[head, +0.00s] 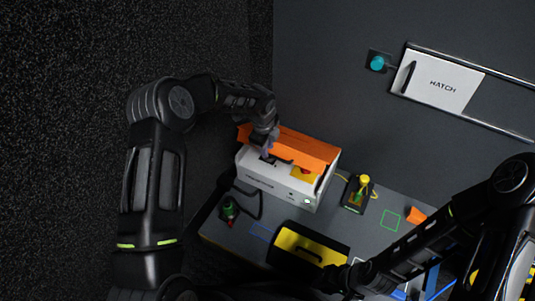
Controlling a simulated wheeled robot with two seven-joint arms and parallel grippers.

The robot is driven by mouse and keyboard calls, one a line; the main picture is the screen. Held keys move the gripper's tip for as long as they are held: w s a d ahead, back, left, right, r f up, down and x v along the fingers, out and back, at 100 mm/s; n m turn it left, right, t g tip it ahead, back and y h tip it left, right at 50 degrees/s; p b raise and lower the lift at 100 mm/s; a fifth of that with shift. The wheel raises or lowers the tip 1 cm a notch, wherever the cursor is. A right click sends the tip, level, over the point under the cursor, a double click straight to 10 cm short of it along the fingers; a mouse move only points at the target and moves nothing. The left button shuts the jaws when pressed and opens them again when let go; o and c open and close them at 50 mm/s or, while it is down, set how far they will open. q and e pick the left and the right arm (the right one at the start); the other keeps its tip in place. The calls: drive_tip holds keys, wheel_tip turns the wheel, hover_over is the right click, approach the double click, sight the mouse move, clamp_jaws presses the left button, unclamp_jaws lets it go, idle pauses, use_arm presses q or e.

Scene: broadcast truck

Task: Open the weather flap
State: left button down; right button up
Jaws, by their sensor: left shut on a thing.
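A white box (283,189) stands on the grey table. The orange weather flap (306,151) runs along the top rear of the box, and part of the area beneath it shows, with a yellow patch. My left gripper (266,150) is at the left part of the flap and is shut on it; its fingertips are small and partly hidden. My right gripper (337,279) is low in the picture, beside the yellow-and-black case, away from the flap. Its jaws are too dark to read.
A yellow-and-black case (312,244) stands in front of the box. A yellow-topped device (361,188) is at its right, and a green-and-red item (229,210) at front left. An orange block (416,215) lies farther right. A white hatch panel (437,82) is on the wall.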

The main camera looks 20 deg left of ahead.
drive_tip(key=a+n, duration=0.1)
drive_tip(key=n, duration=0.1)
drive_tip(key=a+f+n, duration=0.1)
drive_tip(key=a+n+g, duration=0.1)
drive_tip(key=a+n, duration=0.1)
drive_tip(key=shift+w+f+n, duration=0.3)
drive_tip(key=shift+w, duration=0.05)
clamp_jaws()
drive_tip(key=w+a+r+n+t+h, duration=0.1)
drive_tip(key=w+a+n+t+h, duration=0.7)
drive_tip(key=n, duration=1.5)
drive_tip(key=w+a+r+n+t, duration=0.2)
drive_tip(key=w+a+r+n, duration=0.1)
drive_tip(key=w+a+r, duration=0.2)
drive_tip(key=w+a+r+n+t+y, duration=0.1)
drive_tip(key=w+a+r, duration=0.4)
drive_tip(key=a, duration=0.5)
drive_tip(key=shift+w+a+n+t+y, duration=0.3)
drive_tip(key=shift+w+n+t, duration=0.2)
drive_tip(key=shift+n, duration=0.7)
